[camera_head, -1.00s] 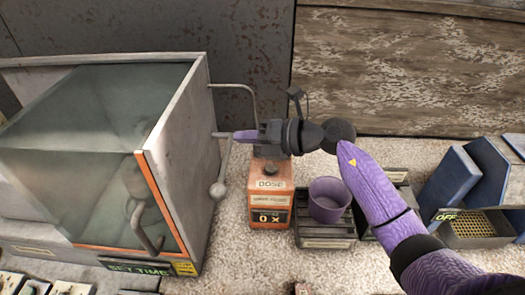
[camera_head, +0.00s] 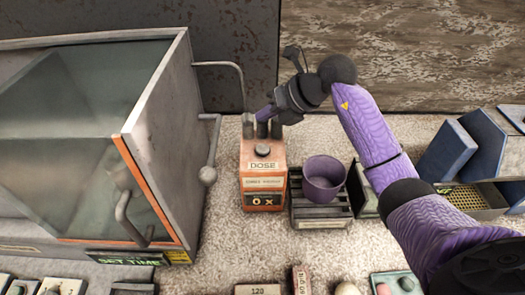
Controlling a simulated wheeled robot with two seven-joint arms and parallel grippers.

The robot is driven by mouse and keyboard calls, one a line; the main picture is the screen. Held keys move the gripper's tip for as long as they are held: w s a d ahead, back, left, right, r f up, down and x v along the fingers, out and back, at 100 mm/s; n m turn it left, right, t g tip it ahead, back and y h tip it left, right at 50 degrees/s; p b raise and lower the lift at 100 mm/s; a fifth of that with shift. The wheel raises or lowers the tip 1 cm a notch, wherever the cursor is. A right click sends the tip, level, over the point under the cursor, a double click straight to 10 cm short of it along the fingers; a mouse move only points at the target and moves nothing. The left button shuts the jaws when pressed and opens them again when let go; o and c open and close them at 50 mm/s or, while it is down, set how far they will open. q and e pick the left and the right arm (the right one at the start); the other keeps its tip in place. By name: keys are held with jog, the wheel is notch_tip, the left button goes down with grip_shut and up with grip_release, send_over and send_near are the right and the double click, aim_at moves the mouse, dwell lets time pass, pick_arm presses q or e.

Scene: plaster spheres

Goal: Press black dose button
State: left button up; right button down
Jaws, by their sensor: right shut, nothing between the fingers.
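The orange dose box (camera_head: 263,185) stands on the speckled counter, with a "DOSE" label and a small display on its front. A dark round button (camera_head: 262,150) sits on its top, just above the label. Dark upright cylinders (camera_head: 248,127) rise at the back of the box. My left gripper is out of view.
A purple cup (camera_head: 324,175) stands on a slatted dark tray (camera_head: 321,213) right of the box. A large glass-fronted cabinet (camera_head: 165,125) with a lever fills the left. Blue panels (camera_head: 455,150) stand at the right. Several small items line the front edge.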

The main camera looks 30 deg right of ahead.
aim_at(266, 149)
notch_tip(266, 149, down, 6)
jog(key=b, duration=0.4)
jog(key=shift+r, duration=0.15)
jog(key=shift+f+b, duration=0.3)
jog(key=shift+f, duration=0.15)
dwell(0.6)
dwell(0.6)
jog(key=shift+f, duration=0.35)
